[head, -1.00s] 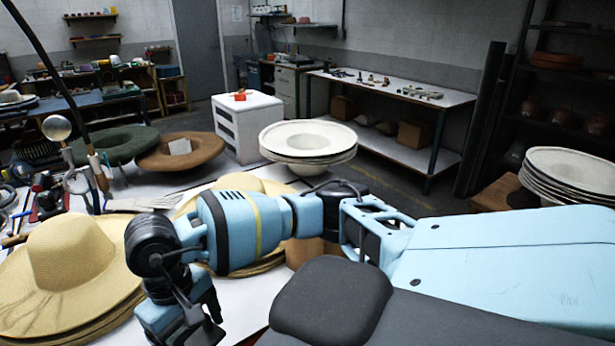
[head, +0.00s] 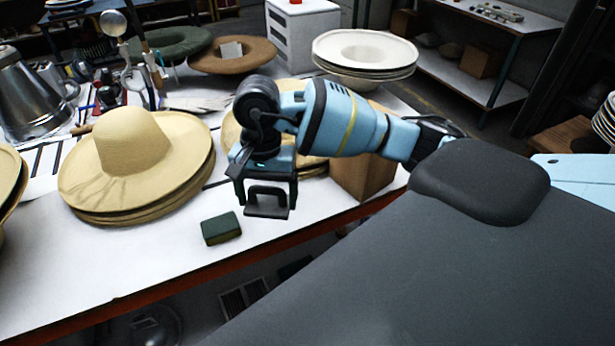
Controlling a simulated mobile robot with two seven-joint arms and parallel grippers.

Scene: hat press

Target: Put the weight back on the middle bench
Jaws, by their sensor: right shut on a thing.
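My right gripper (head: 266,182) reaches in from the right and hangs over the front part of a white bench (head: 150,245). It is shut on a small dark piece with a squared loop handle and flat foot, which looks like the weight (head: 267,211). The fingers and wrist hide part of it. It appears just above the bench top; I cannot tell whether it touches. My left gripper is not in view.
A dark green block (head: 221,229) lies left of the weight. Stacked straw hats (head: 140,165) stand farther left, and a brown box (head: 362,178) behind right. A metal kettle (head: 30,95) and tools are at the left. White bench top is clear at front left.

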